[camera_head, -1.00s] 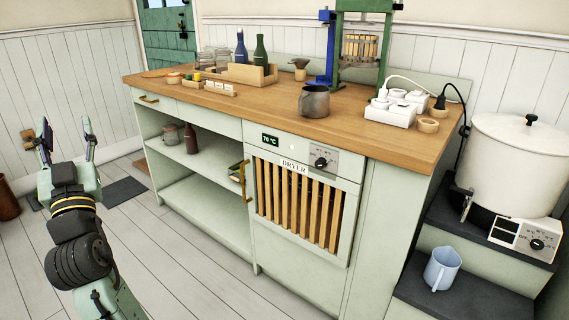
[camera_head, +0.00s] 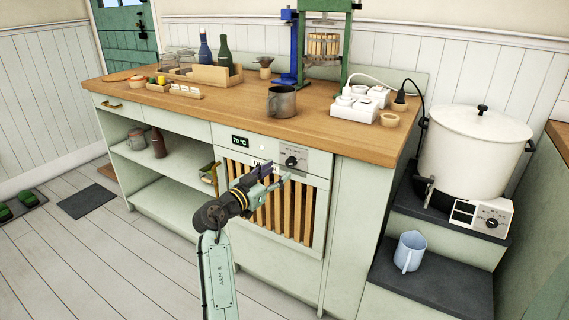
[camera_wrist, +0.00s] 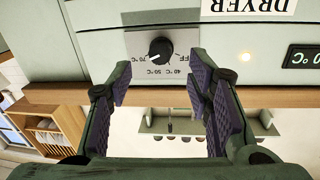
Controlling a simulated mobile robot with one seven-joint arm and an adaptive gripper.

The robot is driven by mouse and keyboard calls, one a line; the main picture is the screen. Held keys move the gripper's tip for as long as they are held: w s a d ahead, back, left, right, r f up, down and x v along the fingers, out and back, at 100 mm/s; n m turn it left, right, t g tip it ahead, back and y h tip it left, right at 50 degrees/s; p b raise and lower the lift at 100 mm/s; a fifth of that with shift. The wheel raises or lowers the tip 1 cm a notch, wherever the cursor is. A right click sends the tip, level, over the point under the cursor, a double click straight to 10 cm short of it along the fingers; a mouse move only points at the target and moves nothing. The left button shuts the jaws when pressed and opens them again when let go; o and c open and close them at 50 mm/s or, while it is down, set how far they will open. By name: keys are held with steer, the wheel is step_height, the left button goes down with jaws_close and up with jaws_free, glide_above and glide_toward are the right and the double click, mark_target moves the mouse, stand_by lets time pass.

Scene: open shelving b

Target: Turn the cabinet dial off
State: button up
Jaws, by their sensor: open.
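The cabinet dial (camera_head: 291,161) is a black round knob on a pale panel at the top of the dryer front. In the wrist view, which is upside down, the dial (camera_wrist: 160,51) shows marks from OFF to 70 °C, and its white pointer is turned toward the 70 °C side, away from OFF. My gripper (camera_head: 278,176) is open just in front of the dryer, below the dial in the head view. In the wrist view the fingers of my gripper (camera_wrist: 160,78) are spread and empty, with the dial seen between and beyond their tips, apparently untouched.
A small display (camera_head: 240,141) reads 70 °C left of the dial. A white urn (camera_head: 475,155) stands at right.

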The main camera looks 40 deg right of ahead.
mark_target(288, 164)
steer(key=p+x, duration=0.1)
steer(key=x, duration=0.4)
steer(key=shift+w+d, duration=0.15)
steer(key=shift+d, duration=0.2)
steer(key=shift+c, duration=0.3)
jaws_close()
